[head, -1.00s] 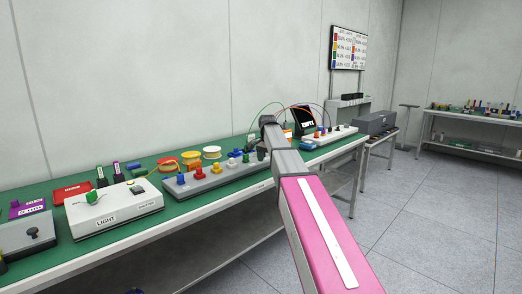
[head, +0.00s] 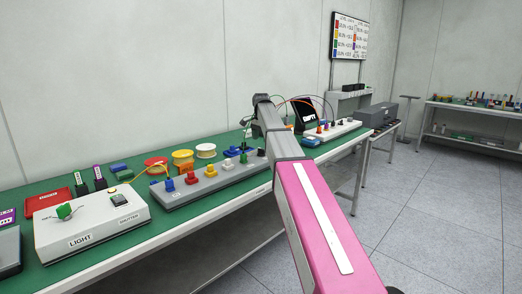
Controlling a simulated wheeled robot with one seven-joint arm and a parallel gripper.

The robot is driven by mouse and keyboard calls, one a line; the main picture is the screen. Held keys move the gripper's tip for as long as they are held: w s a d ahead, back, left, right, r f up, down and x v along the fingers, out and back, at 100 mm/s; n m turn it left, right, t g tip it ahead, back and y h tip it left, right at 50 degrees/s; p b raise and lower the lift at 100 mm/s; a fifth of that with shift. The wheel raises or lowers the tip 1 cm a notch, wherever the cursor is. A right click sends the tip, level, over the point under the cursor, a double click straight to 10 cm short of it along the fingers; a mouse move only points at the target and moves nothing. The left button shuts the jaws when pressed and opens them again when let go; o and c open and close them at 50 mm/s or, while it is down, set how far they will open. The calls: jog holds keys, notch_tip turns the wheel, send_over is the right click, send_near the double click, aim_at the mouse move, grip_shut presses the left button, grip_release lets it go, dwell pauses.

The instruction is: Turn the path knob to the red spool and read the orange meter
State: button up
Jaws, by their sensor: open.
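A red spool (head: 155,163) lies on the green bench top, beside a yellow spool (head: 182,157) and a white spool (head: 206,151). A grey box (head: 215,180) in front of the spools carries a row of blue, red, yellow and green knobs or plugs. I cannot tell which part is the path knob.
A white light box (head: 92,228) with a green knob stands at the left front. A white panel (head: 335,131) with coloured plugs and a black screen (head: 305,114) stand beyond my arm. A colour chart (head: 350,36) hangs behind. The floor (head: 430,220) at right is clear.

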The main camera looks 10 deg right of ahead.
aim_at(261, 152)
notch_tip(261, 152, down, 6)
jog(key=shift+f, duration=0.1)
dwell(0.4)
jog(key=c, duration=0.9)
